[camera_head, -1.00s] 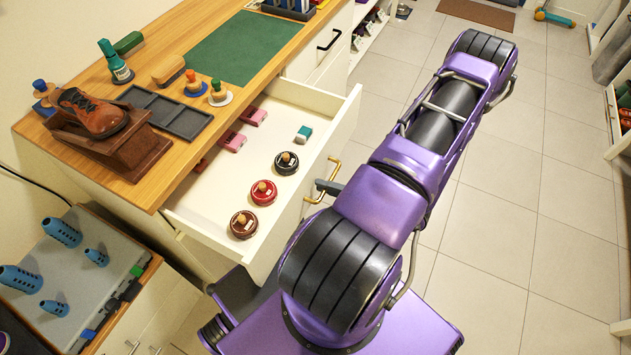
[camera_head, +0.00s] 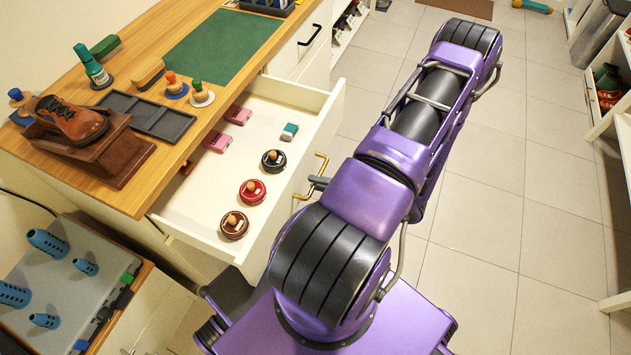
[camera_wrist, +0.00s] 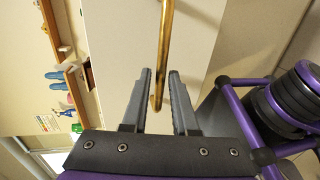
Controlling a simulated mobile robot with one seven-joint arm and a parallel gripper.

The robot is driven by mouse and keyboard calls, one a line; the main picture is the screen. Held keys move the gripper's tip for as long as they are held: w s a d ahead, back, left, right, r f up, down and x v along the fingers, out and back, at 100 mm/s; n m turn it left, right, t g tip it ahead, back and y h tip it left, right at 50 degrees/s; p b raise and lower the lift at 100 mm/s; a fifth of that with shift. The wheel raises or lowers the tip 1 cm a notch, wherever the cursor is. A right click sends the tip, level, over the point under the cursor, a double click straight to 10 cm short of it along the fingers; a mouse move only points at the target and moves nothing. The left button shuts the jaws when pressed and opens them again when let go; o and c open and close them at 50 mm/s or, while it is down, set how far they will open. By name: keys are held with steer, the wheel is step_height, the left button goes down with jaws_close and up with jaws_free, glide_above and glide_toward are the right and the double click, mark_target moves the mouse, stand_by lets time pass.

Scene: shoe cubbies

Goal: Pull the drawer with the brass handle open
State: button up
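The drawer (camera_head: 318,124) under the wooden counter stands pulled well out, with its white interior showing. It holds shoe-polish tins, pink boxes and a small teal-and-white block. Its brass handle (camera_head: 322,163) is on the outer front face, partly hidden by my gripper (camera_head: 318,183). In the wrist view the brass handle (camera_wrist: 165,45) runs down between the two dark fingers of my gripper (camera_wrist: 161,72). The fingers are apart, with gaps beside the bar, so the gripper looks open around the handle and not clamped on it.
The counter (camera_head: 205,98) carries a brown shoe on a wooden stand, a dark tray, brushes and a green mat. A grey-topped cabinet (camera_head: 75,290) with blue shoe forms stands at lower left. Tiled floor (camera_head: 500,200) is clear on the right; white shelves stand at the far right.

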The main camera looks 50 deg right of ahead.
steer(key=v, duration=1.6)
steer(key=shift+b, duration=0.35)
